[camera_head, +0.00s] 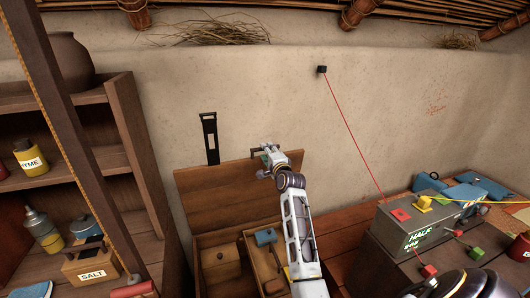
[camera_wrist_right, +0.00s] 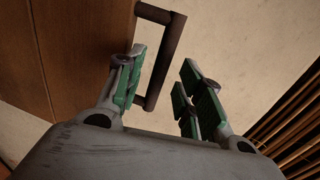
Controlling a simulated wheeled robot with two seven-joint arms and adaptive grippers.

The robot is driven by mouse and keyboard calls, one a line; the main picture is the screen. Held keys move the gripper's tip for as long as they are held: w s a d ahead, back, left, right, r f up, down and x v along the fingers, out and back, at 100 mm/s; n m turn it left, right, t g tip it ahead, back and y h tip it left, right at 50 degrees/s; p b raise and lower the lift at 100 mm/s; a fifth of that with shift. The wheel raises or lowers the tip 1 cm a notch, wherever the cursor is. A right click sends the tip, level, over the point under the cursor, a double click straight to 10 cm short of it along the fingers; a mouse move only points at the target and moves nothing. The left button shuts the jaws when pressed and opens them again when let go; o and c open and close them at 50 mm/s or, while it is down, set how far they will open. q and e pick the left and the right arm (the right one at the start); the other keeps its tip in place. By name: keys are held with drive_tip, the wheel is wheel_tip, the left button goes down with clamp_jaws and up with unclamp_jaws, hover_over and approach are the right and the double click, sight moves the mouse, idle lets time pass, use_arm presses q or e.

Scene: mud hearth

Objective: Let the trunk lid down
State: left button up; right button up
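The trunk lid (camera_head: 222,190) is a brown wooden panel standing raised at the back of the open trunk (camera_head: 216,240), near the plaster wall. In the right wrist view the lid (camera_wrist_right: 70,50) fills the left side, with a dark bar handle (camera_wrist_right: 168,55) sticking out from its edge. My right gripper (camera_head: 267,156) is at the lid's upper edge, and its arm hides part of the lid and trunk. Its green-padded fingers (camera_wrist_right: 163,80) are apart on either side of the handle, with a clear gap on the right.
A black slotted strip (camera_head: 210,138) rises above the lid against the wall. A small blue-topped item (camera_head: 265,237) is at the trunk. Shelves with a salt box (camera_head: 88,265) stand left. A grey box (camera_head: 420,222) with wires and coloured blocks stands right.

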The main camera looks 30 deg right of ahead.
drive_tip(key=b+x, duration=0.1)
drive_tip(key=x, duration=0.2)
drive_tip(key=shift+w, duration=0.15)
use_arm(q)
drive_tip(key=shift+w+a+f, duration=0.65)
drive_tip(key=shift+a+f, duration=0.2)
use_arm(e)
drive_tip(key=shift+w, duration=0.1)
use_arm(q)
drive_tip(key=shift+a, duration=0.1)
use_arm(e)
drive_tip(key=c, duration=0.8)
clamp_jaws()
use_arm(q)
drive_tip(key=shift+s, duration=0.25)
